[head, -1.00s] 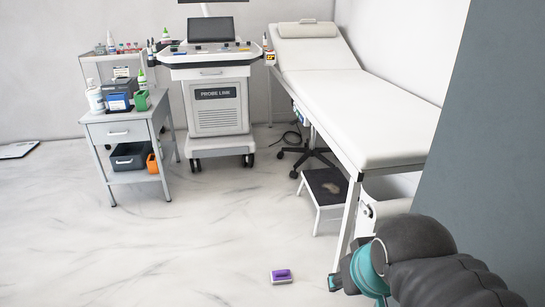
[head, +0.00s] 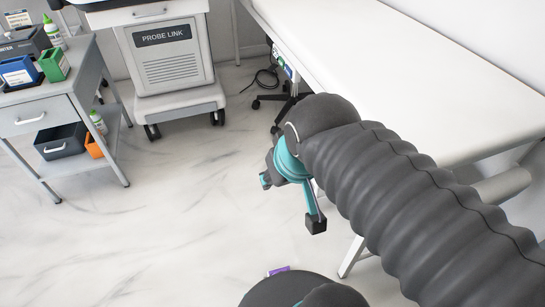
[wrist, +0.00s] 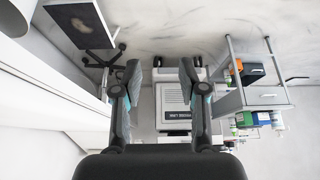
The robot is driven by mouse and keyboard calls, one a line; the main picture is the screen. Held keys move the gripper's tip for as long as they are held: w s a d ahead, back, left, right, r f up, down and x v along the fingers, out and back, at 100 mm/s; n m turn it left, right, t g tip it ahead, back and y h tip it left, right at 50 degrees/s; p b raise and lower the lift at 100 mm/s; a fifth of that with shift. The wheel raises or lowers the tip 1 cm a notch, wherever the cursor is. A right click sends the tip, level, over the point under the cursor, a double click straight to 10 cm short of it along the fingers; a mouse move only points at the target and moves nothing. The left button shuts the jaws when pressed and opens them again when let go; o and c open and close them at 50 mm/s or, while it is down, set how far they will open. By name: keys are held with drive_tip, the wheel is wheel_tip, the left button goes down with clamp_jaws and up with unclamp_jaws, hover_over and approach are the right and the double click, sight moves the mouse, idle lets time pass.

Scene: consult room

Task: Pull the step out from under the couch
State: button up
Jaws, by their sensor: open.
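The step (wrist: 80,22) shows in the wrist view at the upper left, upside down there, with a dark top bearing a pale patch and white legs. In the head view my arm hides the step. The couch (head: 390,70) is long and white, running along the right of the head view. It also shows at the left of the wrist view (wrist: 40,90). My gripper (head: 290,202) is open and empty, in front of the couch's side over the floor. Its two fingers stand apart in the wrist view (wrist: 160,72), not touching the step.
A grey trolley (head: 60,112) with bottles and boxes stands at the left. A white machine cart (head: 168,60) stands behind. The floor at centre left is clear.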

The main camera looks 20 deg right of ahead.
drive_tip(key=shift+w, duration=0.35)
